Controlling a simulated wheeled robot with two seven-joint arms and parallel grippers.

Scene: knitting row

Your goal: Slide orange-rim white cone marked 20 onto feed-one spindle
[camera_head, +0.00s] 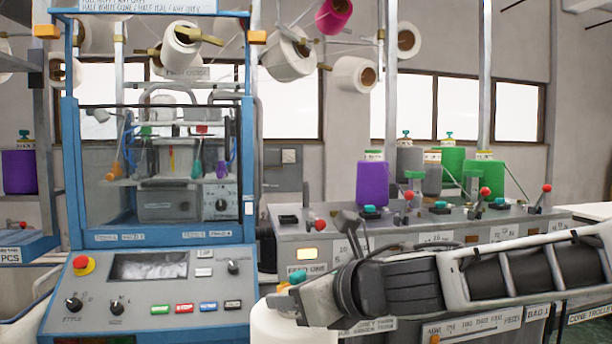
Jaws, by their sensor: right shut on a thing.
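My right arm comes in from the right, and its gripper (292,304) is at the lower middle, shut on a white cone (284,332). The cone's lower part is cut off by the picture's bottom edge, and its number mark does not show. A small orange patch and a teal piece (297,277) show just above the gripper; I cannot tell which part they belong to. A label reading FEED ONE (306,269) is on the grey bench front behind the gripper. I cannot make out the feed-one spindle. My left gripper is not in view.
A grey bench (340,226) carries purple (371,184), grey and green cones, with red-knobbed levers (319,225) at its front. A blue-framed machine (150,237) with a control panel stands at the left. White cones (355,74) hang overhead. My right forearm covers the lower right.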

